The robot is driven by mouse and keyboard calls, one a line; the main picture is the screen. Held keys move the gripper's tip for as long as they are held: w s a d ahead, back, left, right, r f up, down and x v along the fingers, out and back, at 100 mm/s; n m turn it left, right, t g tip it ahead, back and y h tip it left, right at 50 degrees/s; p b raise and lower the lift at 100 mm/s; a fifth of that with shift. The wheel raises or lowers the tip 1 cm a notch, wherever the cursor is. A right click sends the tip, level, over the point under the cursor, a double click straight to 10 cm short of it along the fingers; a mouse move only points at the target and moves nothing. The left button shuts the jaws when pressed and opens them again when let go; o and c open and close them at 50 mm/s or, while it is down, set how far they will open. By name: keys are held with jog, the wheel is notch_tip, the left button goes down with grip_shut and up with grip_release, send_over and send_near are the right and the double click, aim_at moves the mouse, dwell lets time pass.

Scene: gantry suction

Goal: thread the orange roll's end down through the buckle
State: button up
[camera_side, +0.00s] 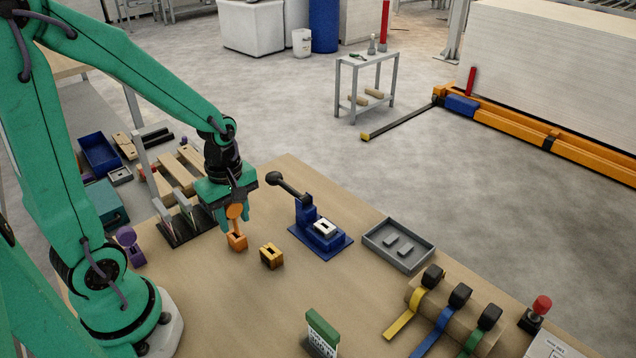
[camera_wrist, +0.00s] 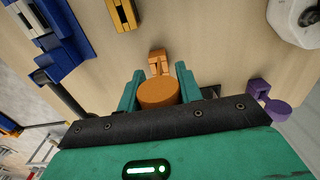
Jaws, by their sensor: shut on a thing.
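The orange roll (camera_side: 234,211) is between the fingers of my gripper (camera_side: 235,217), which is shut on it. It also shows between the fingers in the wrist view (camera_wrist: 158,93). An orange notched piece (camera_side: 237,242) is right below the roll, and in the wrist view (camera_wrist: 158,62) it is just beyond the fingertips. I cannot tell whether it is joined to the roll or touches the table. A yellow-orange slotted block (camera_side: 271,255), like a buckle, sits on the table to the right, apart from my gripper. The wrist view shows its dark slot (camera_wrist: 122,15).
A blue lever press (camera_side: 320,234) and a grey tray (camera_side: 372,244) stand to the right. A purple roll with its block (camera_side: 128,242) lies left. Yellow, blue and green straps (camera_side: 401,322) are front right. A green-topped block (camera_side: 322,332) stands in front. The table's middle is clear.

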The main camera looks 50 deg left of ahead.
jog(key=s+d+r, duration=0.2)
jog(key=d+r, duration=0.3)
jog(key=d, duration=0.4)
jog(key=shift+s+r, duration=0.3)
jog(key=shift+s, duration=0.05)
jog(key=shift+w, duration=0.1)
dwell(0.3)
jog(key=w, duration=1.9)
jog(key=shift+d, duration=0.35)
jog(key=shift+r, duration=0.1)
jog(key=shift+f, duration=0.25)
jog(key=shift+f, duration=2.7)
